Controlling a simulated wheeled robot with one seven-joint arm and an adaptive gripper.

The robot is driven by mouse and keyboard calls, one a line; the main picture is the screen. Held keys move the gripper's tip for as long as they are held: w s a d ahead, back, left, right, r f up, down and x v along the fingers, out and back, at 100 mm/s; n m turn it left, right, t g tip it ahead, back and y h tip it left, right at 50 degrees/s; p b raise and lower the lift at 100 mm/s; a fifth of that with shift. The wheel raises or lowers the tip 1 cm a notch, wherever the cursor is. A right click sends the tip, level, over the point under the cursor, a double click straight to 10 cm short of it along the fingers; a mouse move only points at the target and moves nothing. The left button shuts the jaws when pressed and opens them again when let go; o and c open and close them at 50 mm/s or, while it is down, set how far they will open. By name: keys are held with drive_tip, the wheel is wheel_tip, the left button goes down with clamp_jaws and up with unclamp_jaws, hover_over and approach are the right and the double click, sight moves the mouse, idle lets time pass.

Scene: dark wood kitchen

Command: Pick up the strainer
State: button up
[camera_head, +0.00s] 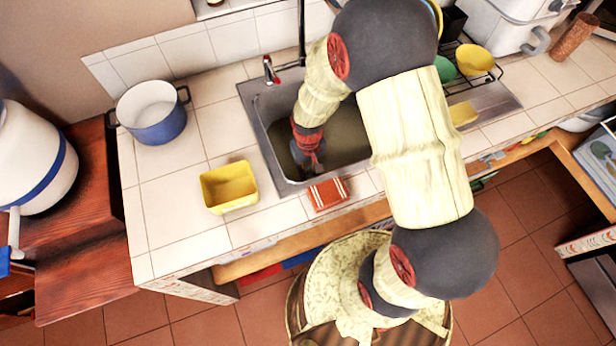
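I cannot make out a strainer for certain in the head view. My gripper (311,163) is low inside the sink basin (264,112), pointing down near its front left part. My arm covers much of the basin's right side, so anything there is hidden. The fingers are small and dark against the basin, and I cannot tell whether they are open or hold anything.
A yellow square tub (229,187) and a red-and-white packet (328,194) lie on the tiled counter in front of the sink. A blue pot (158,118) stands at left. A rack with a yellow bowl (474,60) is at right. The faucet (270,70) rises behind the basin.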

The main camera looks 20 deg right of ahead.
drive_tip(key=c, duration=0.3)
clamp_jaws()
